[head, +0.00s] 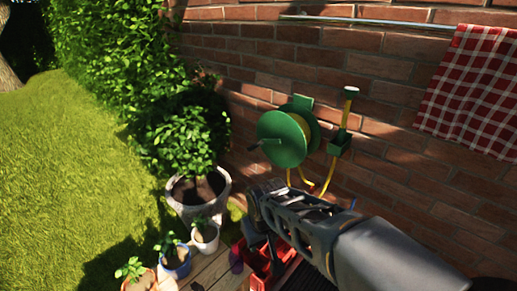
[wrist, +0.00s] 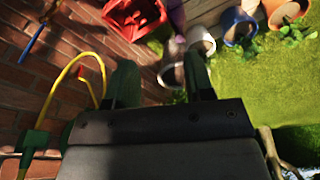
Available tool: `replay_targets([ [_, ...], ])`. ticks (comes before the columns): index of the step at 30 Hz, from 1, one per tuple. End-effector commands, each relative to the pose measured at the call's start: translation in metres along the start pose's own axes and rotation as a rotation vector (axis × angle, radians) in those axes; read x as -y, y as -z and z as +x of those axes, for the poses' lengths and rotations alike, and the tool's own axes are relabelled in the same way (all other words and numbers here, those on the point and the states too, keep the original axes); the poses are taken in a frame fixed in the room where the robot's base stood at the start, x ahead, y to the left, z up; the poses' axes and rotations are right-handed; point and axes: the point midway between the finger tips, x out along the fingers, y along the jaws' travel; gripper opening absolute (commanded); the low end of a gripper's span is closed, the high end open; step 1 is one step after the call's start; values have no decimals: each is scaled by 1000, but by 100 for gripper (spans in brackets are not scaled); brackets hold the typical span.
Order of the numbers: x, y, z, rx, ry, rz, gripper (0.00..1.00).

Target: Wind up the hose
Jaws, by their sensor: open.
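A green hose reel (head: 283,142) is mounted on the brick wall, with yellow hose visible around its drum. A yellow hose end with a pale tip (head: 349,105) stands upright in a green holder (head: 340,143) right of the reel. Yellow hose (head: 328,178) hangs below and also loops at left in the wrist view (wrist: 75,65). My gripper (head: 257,203) is below the reel, apart from the crank. In the wrist view, its fingers (wrist: 160,76) are spread with nothing between them.
A large grey pot (head: 200,190) with a shrub stands left of my gripper. Smaller potted plants (head: 174,258) and red crates (head: 262,258) are below. A red checked cloth (head: 480,90) hangs on the wall at right. Lawn (head: 60,170) lies open at left.

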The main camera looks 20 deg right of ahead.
Motion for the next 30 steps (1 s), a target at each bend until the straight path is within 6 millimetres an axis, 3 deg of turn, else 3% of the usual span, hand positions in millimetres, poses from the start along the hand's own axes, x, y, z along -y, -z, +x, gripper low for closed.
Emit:
replay_targets([
  [1,2,11,18,46,-20,-39,48],
  [8,-10,90,81,220,-241,-382,48],
  [15,-25,195,152,399,-594,-883,48],
  [19,-27,257,178,499,-841,-1142,48],
  [23,-25,315,172,598,-1115,-1322,48],
  [27,-25,358,125,677,-1350,-1374,48],
  [30,-25,371,96,736,-1453,-1382,48],
])
